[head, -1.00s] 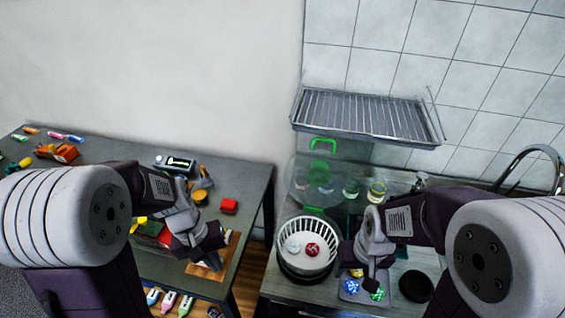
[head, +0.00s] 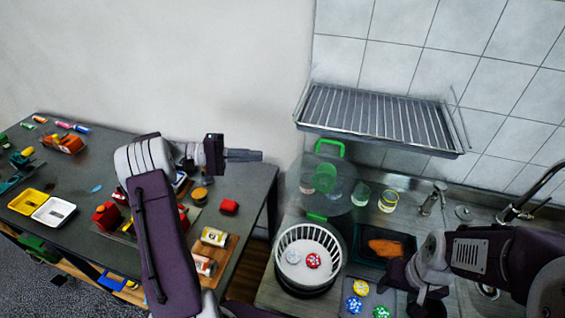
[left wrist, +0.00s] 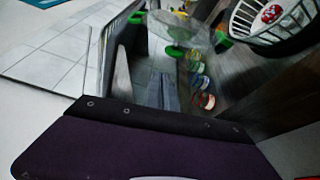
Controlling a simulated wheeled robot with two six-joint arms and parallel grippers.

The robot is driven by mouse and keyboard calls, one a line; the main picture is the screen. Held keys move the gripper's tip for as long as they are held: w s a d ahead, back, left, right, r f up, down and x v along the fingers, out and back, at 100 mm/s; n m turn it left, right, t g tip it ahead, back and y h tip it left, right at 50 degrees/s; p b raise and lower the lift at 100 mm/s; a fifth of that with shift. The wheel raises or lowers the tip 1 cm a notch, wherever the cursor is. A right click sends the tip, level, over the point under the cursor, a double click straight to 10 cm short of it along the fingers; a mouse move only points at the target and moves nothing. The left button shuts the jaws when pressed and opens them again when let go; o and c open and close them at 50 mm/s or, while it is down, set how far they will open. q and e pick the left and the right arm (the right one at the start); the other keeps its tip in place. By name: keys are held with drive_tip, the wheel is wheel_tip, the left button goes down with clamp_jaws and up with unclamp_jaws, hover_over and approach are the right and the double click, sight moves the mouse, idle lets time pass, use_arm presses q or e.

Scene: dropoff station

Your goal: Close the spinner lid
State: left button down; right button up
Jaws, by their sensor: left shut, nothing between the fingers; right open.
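The salad spinner is a white slotted basket (head: 279,246) in a dark bowl on the counter, with a white-blue and a red-white ball inside. Its clear round lid (head: 307,182) stands open and upright behind the basket, with a green handle (head: 331,145) at the top and a green hinge (head: 316,217) at the bottom. In the left wrist view the basket (left wrist: 249,25) is at the top right. My left gripper (head: 258,155) is shut and empty, left of the lid and apart from it. My right gripper (head: 392,277) is open, right of the basket, its fingertips partly unclear.
A wire rack (head: 380,118) hangs on the wall above the lid. A black tray (head: 361,246) with an orange item and a grey tray (head: 344,306) with several balls lie right of the spinner. A cluttered table (head: 95,165) is at left.

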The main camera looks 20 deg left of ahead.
use_arm(q)
drive_tip(key=d+p, duration=0.4)
drive_tip(key=d, duration=0.4)
drive_tip(key=shift+s+d, duration=0.15)
drive_tip(key=shift+d, duration=0.15)
use_arm(e)
drive_tip(key=r, duration=0.4)
drive_tip(key=shift+w+r, duration=0.1)
drive_tip(key=shift+w, duration=0.3)
use_arm(q)
drive_tip(key=shift+f, duration=0.1)
